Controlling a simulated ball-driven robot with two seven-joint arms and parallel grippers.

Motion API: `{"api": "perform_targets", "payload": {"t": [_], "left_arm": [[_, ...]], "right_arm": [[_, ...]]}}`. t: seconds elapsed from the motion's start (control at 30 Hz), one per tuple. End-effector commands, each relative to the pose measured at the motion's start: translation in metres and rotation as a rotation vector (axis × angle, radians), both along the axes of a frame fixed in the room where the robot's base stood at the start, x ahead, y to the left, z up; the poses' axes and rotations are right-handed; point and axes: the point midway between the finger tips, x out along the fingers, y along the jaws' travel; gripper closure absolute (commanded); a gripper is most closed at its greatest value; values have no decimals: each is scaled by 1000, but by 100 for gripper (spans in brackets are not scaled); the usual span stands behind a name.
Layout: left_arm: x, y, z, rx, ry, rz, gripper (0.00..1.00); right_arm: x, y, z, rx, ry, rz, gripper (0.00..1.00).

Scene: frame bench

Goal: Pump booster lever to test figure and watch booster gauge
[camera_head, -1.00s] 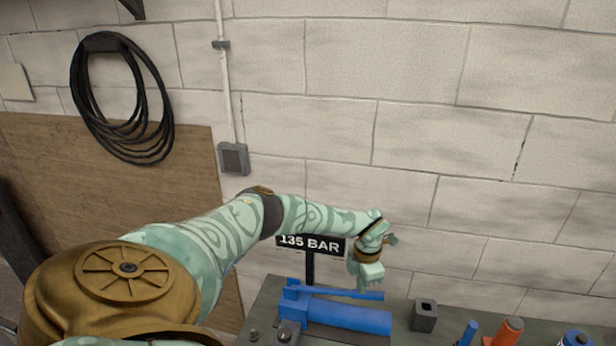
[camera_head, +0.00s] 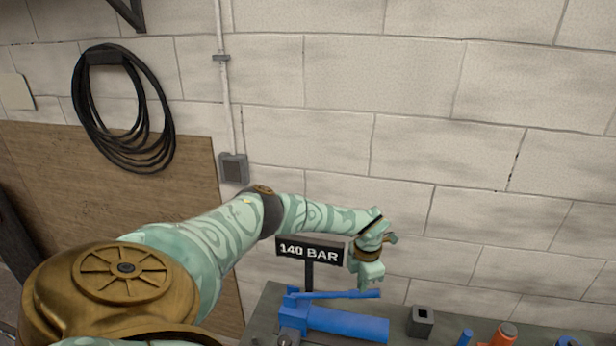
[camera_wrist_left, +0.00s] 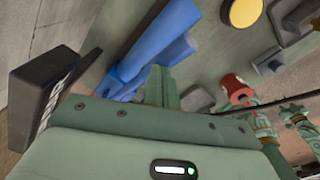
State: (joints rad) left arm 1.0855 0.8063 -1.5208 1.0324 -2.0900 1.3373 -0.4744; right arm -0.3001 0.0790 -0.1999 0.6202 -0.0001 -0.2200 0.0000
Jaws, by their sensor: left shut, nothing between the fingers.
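The blue booster pump (camera_head: 347,322) lies on the bench with its thin blue lever (camera_head: 335,295) above it, the lever's right end raised clear of the body. Behind it a black gauge sign (camera_head: 309,252) reads 140 BAR. My left gripper (camera_head: 370,280) is shut and empty, just above the lever's right end; I cannot tell whether it touches. In the left wrist view the shut fingers (camera_wrist_left: 160,85) are beside the blue pump parts (camera_wrist_left: 160,42), and the sign (camera_wrist_left: 52,95) is edge-on at left.
A grey square socket block (camera_head: 421,321) stands right of the pump. A block wall (camera_head: 420,150) closes the back. A cable coil (camera_head: 122,110) hangs at left.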

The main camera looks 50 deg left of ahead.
Motion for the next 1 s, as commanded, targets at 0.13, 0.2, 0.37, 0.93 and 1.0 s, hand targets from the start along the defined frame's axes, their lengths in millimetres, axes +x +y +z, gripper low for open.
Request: {"api": "perform_targets", "payload": {"t": [0.13,0.2,0.37,0.93,1.0], "left_arm": [[0,0,0,0,-1,-1,100],[0,0,1,0,-1,-1,100],[0,0,12,-1,-2,-1,100],[0,0,50,0,0,0,100],[0,0,50,0,0,0,100]], "right_arm": [[0,0,0,0,0,0,64],[0,0,1,0,0,0,64],[0,0,11,0,-1,0,64],[2,0,47,-1,-4,0,64],[2,0,47,0,-4,0,64]]}}
